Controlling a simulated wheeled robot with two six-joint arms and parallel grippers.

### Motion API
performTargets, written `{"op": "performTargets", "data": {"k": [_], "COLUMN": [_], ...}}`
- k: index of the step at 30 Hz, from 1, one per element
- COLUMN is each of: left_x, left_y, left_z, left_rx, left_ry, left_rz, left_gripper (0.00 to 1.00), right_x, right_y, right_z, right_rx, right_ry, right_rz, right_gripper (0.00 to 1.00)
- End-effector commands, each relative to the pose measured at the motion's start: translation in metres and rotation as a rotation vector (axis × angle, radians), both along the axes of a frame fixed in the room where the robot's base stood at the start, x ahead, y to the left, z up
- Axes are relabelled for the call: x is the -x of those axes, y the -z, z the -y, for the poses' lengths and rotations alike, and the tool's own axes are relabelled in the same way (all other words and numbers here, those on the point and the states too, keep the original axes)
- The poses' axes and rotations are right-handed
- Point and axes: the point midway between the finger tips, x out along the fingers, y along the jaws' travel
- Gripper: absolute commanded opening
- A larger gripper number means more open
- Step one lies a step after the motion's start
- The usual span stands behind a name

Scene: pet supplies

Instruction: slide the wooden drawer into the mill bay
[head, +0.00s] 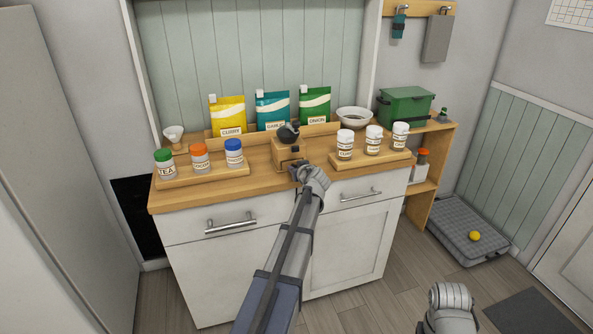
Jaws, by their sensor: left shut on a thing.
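The mill (283,150) is a small wooden box with a dark bowl-shaped top, standing near the middle of the counter. My left arm reaches up from the bottom of the head view to the mill's front. My left gripper (297,172) is shut at the mill's lower front, on what appears to be the wooden drawer. The gripper and wrist hide most of the drawer and the bay, so I cannot tell how far in the drawer sits. Part of my right arm shows at the bottom right; its gripper fingers are not visible.
A wooden tray (205,180) with several lidded jars stands left of the mill. Another tray (372,170) with white-capped jars stands close on the right. Yellow, teal and green pouches (272,110) stand behind. A bowl (353,117) and a green box (404,107) are at the right.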

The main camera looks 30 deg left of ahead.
Motion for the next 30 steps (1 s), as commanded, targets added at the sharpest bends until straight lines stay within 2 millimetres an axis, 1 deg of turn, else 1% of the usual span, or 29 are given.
{"op": "performTargets", "data": {"k": [9,10,18,19,26,30], "left_x": [-0.0004,-0.0004,-0.0004,-0.0004,-0.0002,0.0034], "left_y": [-0.0001,-0.0001,-0.0001,-0.0001,-0.0001,-0.0029], "left_z": [-0.0008,-0.0008,-0.0007,-0.0007,-0.0005,0.0033], "left_rx": [0.000,0.000,0.000,0.000,0.000,0.000], "left_ry": [0.000,0.000,0.000,0.000,0.000,0.001], "left_rz": [0.000,0.000,0.000,0.000,0.000,0.000], "left_gripper": [0.00,0.32,0.63,0.64,0.64,0.64], "right_x": [0.0000,0.0000,0.0000,0.0000,0.0000,0.0000], "right_y": [0.0000,0.0000,0.0000,0.0000,-0.0002,-0.0029], "right_z": [0.0000,0.0000,0.0000,0.0000,0.0000,0.0000], "right_rx": [0.000,0.000,0.000,0.000,0.000,0.000], "right_ry": [0.000,0.000,0.000,0.000,0.000,0.000], "right_rz": [0.000,0.000,0.000,0.000,0.000,0.000], "right_gripper": [0.65,0.65,0.65,0.65,0.65,0.65]}}
